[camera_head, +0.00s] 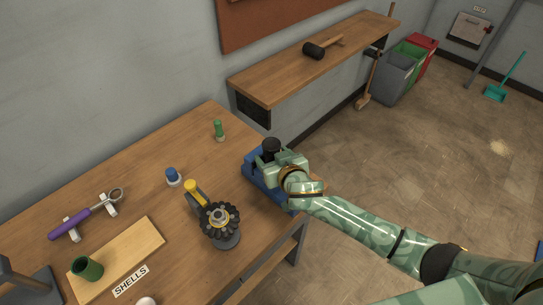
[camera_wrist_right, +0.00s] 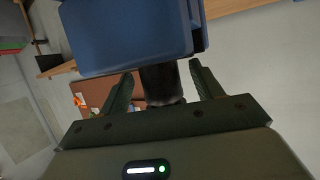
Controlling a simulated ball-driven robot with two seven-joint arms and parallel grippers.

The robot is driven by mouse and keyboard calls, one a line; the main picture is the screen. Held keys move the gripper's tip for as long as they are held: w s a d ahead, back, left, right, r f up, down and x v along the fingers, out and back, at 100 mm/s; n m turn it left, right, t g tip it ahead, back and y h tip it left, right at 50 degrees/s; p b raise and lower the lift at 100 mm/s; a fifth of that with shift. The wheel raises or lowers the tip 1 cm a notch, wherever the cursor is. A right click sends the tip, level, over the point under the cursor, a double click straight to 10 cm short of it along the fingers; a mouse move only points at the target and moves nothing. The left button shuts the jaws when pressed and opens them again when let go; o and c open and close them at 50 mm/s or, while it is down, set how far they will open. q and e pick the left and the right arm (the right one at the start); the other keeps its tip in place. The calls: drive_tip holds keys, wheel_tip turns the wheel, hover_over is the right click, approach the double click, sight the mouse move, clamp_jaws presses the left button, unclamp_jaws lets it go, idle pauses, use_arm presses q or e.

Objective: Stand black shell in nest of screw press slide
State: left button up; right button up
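The black shell (camera_head: 271,147) stands upright at the blue fixture (camera_head: 252,178) on the right end of the workbench. Its lower part is hidden in the head view, so I cannot tell how deep it sits. My right gripper (camera_head: 282,160) is low beside it. In the right wrist view the black shell (camera_wrist_right: 160,84) is between the two fingers (camera_wrist_right: 164,90), with narrow gaps on both sides, next to the blue fixture (camera_wrist_right: 130,35). The fingers look open. My left gripper is out of view.
A dark device with a knobbed wheel (camera_head: 219,218) and yellow-ended handle stands nearby. A green shell (camera_head: 87,268) stands on the SHELLS board (camera_head: 135,250). A blue-capped bottle (camera_head: 174,177), green bottle (camera_head: 219,130) and purple-handled tool (camera_head: 80,222) are on the bench (camera_head: 130,185).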

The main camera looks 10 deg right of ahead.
clamp_jaws()
drive_tip(key=shift+r, duration=0.1)
